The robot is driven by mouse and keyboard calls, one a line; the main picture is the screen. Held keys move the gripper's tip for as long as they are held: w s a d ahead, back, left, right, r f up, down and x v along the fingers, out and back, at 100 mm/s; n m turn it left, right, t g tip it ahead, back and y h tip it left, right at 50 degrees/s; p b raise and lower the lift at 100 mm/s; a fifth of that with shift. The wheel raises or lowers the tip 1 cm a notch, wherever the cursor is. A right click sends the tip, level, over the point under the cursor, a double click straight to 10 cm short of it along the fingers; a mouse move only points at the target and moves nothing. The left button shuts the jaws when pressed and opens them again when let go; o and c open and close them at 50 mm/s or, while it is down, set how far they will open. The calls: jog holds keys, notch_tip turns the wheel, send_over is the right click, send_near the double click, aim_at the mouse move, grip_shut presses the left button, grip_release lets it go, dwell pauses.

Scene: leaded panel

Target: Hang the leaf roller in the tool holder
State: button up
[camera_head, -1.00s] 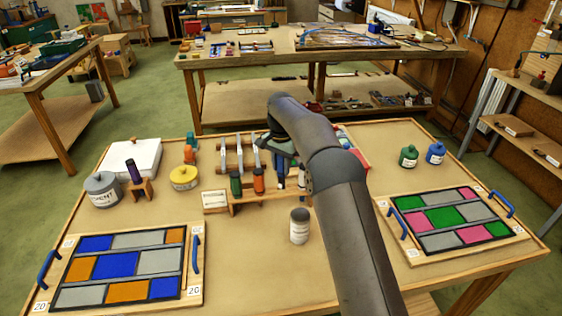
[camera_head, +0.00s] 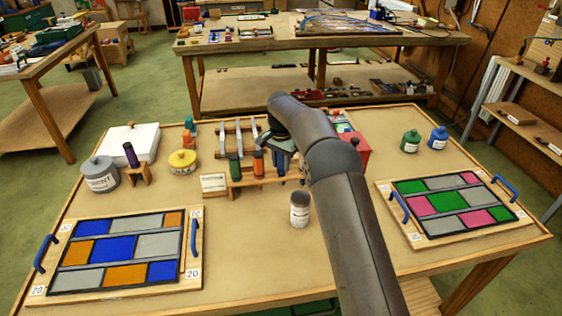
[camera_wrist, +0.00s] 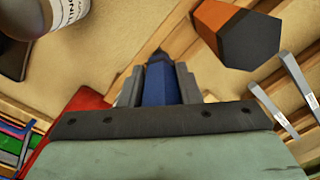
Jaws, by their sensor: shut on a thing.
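My gripper (camera_wrist: 158,88) is shut on a blue, faceted piece (camera_wrist: 160,78), which I take to be the leaf roller's handle. The rest of that tool is hidden. In the head view my gripper (camera_head: 284,160) is low at the right end of the wooden tool holder (camera_head: 240,182), partly hidden behind my arm. The holder carries a green-handled tool (camera_head: 235,167) and an orange-handled tool (camera_head: 258,163), both upright. The orange handle (camera_wrist: 238,35) is close by in the wrist view. The blue piece overlaps the wooden rail there; I cannot tell whether it is seated.
A red box (camera_head: 353,151) is to the right. A rack with silver tools (camera_head: 241,133) stands behind. Leaded panels lie at left (camera_head: 120,251) and right (camera_head: 455,205). The table between them is mostly clear.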

jog(key=o, duration=1.1)
jog(key=shift+c, duration=0.2)
notch_tip(320, 180, up, 17)
jog(key=p, duration=0.3)
jog(key=s+d+r+n, duration=0.1)
jog(key=s+d+r, duration=0.3)
jog(key=d+r, duration=0.2)
jog(key=s+d+f+n, duration=0.1)
jog(key=s+d, duration=0.3)
jog(key=s, duration=0.5)
jog(key=s+d+f+n+b, duration=0.1)
jog(key=s+d, duration=0.3)
jog(key=s, duration=0.4)
jog(key=s+d+f+n, duration=0.15)
jog(key=s+d, duration=0.25)
jog(key=s, duration=0.5)
jog(key=s+d+f, duration=0.1)
jog(key=s+f, duration=0.2)
jog(key=s, duration=0.4)
jog(key=s+d+f+n+t, duration=0.1)
jog(key=s+f, duration=0.3)
jog(key=s, duration=0.3)
jog(key=shift+s+d+f, duration=0.25)
jog(key=shift+s+d, duration=0.05)
jog(key=shift+s, duration=0.05)
